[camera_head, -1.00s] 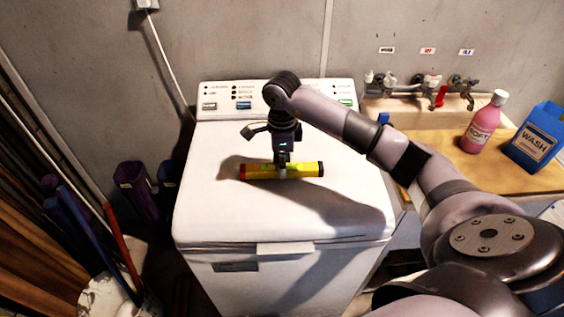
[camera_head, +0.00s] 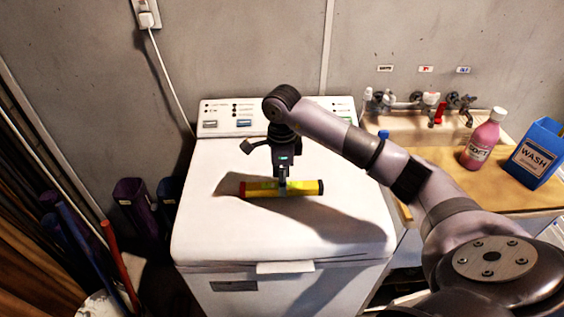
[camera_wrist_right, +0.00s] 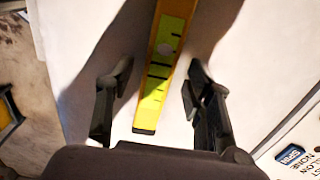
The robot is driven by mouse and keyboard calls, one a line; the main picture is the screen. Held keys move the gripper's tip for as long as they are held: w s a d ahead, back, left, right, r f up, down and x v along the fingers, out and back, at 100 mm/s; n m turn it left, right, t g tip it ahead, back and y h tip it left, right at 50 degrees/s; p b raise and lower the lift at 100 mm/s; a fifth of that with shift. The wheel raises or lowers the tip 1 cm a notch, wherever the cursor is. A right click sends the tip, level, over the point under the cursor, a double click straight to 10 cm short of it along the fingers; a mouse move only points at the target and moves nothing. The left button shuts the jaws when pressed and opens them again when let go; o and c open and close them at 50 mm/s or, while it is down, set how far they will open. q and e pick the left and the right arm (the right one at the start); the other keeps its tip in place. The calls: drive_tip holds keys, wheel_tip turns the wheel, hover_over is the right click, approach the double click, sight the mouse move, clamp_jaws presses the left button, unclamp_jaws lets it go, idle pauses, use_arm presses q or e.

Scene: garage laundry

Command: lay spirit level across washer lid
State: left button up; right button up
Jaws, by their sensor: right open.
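The yellow spirit level (camera_head: 255,188), with dark end caps, lies crosswise, left to right, over the middle of the white washer lid (camera_head: 215,225). My right gripper (camera_head: 283,183) points down at the level's middle from above. In the right wrist view the level (camera_wrist_right: 158,88) runs between the two fingers of my right gripper (camera_wrist_right: 158,78). The fingers are spread, with a gap on each side of the level. The level's underside is hidden. My left gripper is not in view.
The washer's control panel (camera_head: 235,117) rises behind the lid. On the right, a wooden counter (camera_head: 440,168) holds a pink bottle (camera_head: 481,142) and a blue wash box (camera_head: 536,152) near a sink with taps. Dark tubes and poles stand left of the washer. The lid around the level is clear.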

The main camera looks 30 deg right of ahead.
wheel_tip(320, 180, up, 11)
drive_tip(key=b, duration=0.1)
drive_tip(key=shift+b, duration=0.3)
drive_tip(key=shift+f, duration=0.1)
